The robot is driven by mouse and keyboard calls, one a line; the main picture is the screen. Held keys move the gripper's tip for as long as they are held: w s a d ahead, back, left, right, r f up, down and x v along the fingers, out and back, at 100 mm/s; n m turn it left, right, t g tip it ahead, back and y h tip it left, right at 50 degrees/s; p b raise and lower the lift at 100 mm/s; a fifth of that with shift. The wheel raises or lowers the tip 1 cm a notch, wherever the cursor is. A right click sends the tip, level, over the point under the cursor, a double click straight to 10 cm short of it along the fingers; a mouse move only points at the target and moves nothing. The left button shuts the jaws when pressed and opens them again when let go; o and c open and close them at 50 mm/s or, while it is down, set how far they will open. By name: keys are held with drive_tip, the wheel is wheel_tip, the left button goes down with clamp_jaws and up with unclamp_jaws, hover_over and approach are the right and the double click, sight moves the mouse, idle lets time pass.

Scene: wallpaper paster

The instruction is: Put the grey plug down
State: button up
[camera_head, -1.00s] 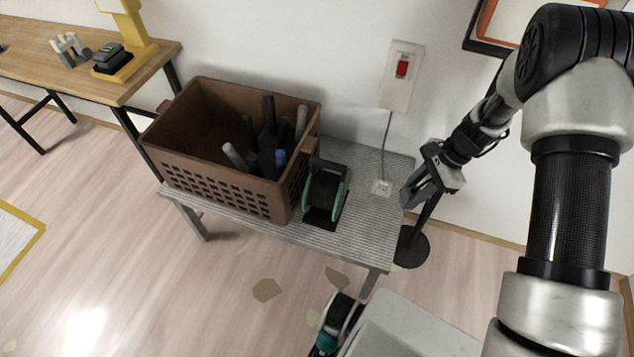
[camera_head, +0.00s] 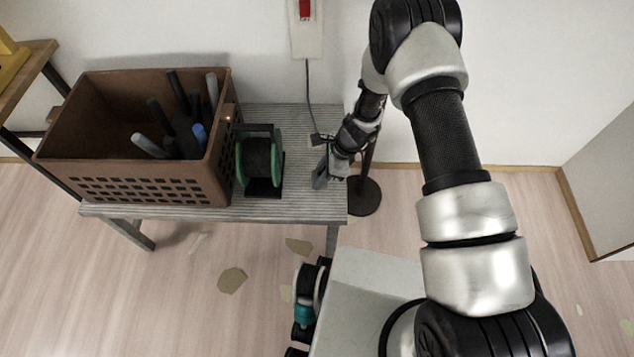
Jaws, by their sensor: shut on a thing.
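My gripper (camera_head: 327,168) is at the right end of the ribbed grey bench (camera_head: 300,198), pointing down and to the left. It is shut on a small grey piece (camera_head: 319,181), which I take to be the grey plug. The fingers and the piece are close in colour, so its outline is unclear. Whether it touches the bench top cannot be told. A small socket-like block (camera_head: 319,140) at the end of a thin cable lies on the bench just behind my gripper, partly hard to make out.
A brown crate (camera_head: 140,190) with dark and grey tools fills the bench's left side. A green-rimmed reel (camera_head: 259,160) stands beside it. A switch plate (camera_head: 306,35) is on the wall. A dark round stand base (camera_head: 364,197) is right of the bench. Bench between reel and gripper is bare.

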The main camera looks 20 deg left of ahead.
drive_tip(key=shift+f+b, duration=0.4)
drive_tip(key=shift+f, duration=1.5)
drive_tip(key=shift+f, duration=0.2)
drive_tip(key=o, duration=1.2)
drive_tip(key=shift+c, duration=0.2)
drive_tip(key=shift+w+d+r, duration=0.1)
drive_tip(key=shift+r, duration=0.45)
drive_tip(key=p+v, duration=0.2)
drive_tip(key=v, duration=0.9)
